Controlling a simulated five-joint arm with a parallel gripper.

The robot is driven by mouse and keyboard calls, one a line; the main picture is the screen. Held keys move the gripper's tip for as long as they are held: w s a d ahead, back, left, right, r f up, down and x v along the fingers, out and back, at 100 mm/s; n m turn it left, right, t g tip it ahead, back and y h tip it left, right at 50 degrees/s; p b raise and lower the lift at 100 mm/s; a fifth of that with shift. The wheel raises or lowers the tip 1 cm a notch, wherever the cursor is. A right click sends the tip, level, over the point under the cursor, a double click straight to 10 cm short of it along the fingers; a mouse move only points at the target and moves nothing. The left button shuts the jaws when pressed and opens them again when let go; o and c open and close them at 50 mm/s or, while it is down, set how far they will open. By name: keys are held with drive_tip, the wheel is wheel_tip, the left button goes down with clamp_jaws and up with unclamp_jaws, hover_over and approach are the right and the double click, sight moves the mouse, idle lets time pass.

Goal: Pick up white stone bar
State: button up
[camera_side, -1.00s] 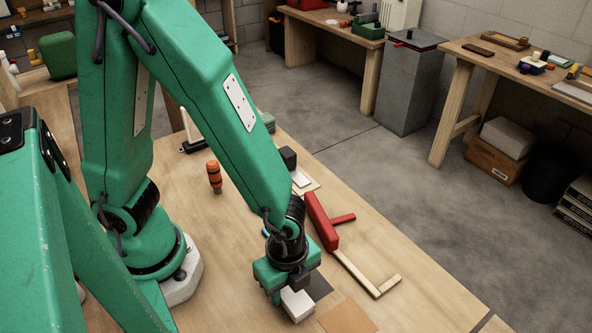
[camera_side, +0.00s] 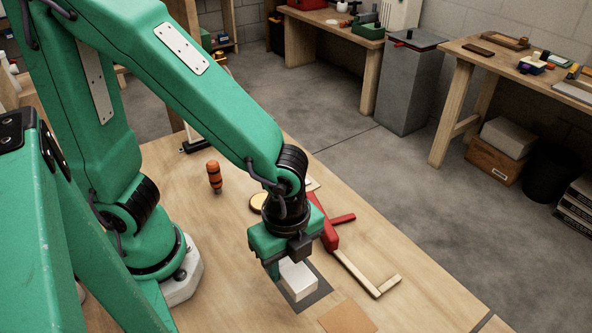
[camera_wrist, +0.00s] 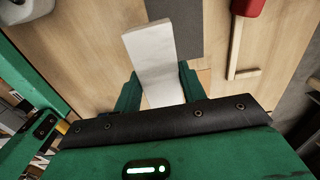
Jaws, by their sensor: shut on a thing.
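The white stone bar (camera_side: 298,280) is a pale block held in my gripper (camera_side: 286,266) in the side view. It appears raised above a dark grey mat (camera_side: 313,299) on the wooden bench. In the wrist view the bar (camera_wrist: 150,50) stands between the two green fingers of my gripper (camera_wrist: 158,88), its far end sticking out past them. The fingers are shut on the bar's sides. Its near end is hidden by the gripper body.
A red-handled clamp-like tool with a pale wooden L-shaped part (camera_side: 360,274) lies right of my gripper. A brown square (camera_side: 347,318) lies in front, beside the mat. An orange-and-black handle (camera_side: 214,176) stands at the back left.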

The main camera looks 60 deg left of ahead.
drive_tip(key=shift+r, duration=0.65)
idle(0.4)
drive_tip(key=shift+w+d, duration=0.15)
drive_tip(key=shift+w, duration=0.3)
drive_tip(key=w+d, duration=0.2)
drive_tip(key=w, duration=0.6)
hover_over(366, 265)
wheel_tip(366, 265, down, 3)
drive_tip(key=shift+f, duration=0.2)
drive_tip(key=shift+f, duration=2.25)
drive_tip(key=shift+f, duration=0.5)
